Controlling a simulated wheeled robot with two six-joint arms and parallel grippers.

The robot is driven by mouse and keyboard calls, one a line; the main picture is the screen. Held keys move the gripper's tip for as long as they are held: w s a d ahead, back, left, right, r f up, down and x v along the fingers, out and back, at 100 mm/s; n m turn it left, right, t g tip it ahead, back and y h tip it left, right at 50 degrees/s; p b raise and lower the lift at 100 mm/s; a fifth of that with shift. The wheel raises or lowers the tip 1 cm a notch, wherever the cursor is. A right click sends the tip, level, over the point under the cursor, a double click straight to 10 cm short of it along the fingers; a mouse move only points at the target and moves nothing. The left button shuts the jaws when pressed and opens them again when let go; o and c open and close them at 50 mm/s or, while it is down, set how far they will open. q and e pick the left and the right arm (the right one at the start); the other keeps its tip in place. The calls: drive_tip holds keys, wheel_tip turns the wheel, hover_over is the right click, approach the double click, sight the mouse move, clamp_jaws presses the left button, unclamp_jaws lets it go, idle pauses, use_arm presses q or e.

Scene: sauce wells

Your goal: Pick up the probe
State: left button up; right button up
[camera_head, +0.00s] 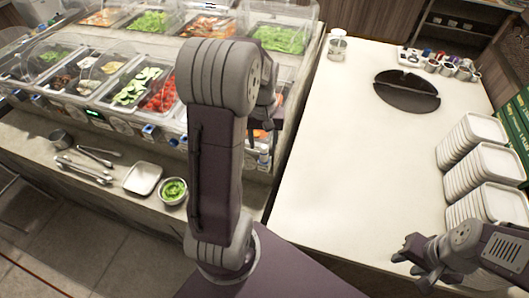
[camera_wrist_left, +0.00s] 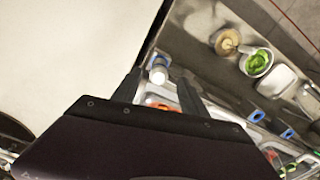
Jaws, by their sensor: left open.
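I cannot make out the probe for certain in either view. In the left wrist view, a small white object with a bluish part (camera_wrist_left: 158,71) shows between the spread fingers of my left gripper (camera_wrist_left: 160,84). I cannot tell what it is, and I see no contact with it. In the head view, my left gripper (camera_head: 264,112) is mostly hidden behind my own arm, over the right end of the food counter. My right gripper (camera_head: 415,264) is at the lower right, over the pale table; its jaw gap is unclear.
The pale table (camera_head: 335,140) is largely clear. It holds a dark round plate (camera_head: 407,97), several metal cups (camera_head: 450,68), a clear container (camera_head: 337,46) and stacks of white trays (camera_head: 480,165). A counter with food wells (camera_head: 130,85) stands left, with tongs (camera_head: 85,172) and a green-filled bowl (camera_head: 173,191) on its ledge.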

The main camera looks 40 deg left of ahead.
use_arm(q)
drive_tip(key=f, duration=0.4)
drive_tip(key=shift+s+d+p, duration=0.2)
drive_tip(key=shift+d+p, duration=0.1)
drive_tip(key=shift+p, duration=0.1)
drive_tip(key=shift+a+f, duration=0.1)
drive_tip(key=shift+f, duration=0.3)
drive_tip(key=shift+w, duration=0.1)
clamp_jaws()
drive_tip(key=shift+r, duration=0.1)
wheel_tip(320, 180, up, 10)
drive_tip(key=shift+f, duration=0.1)
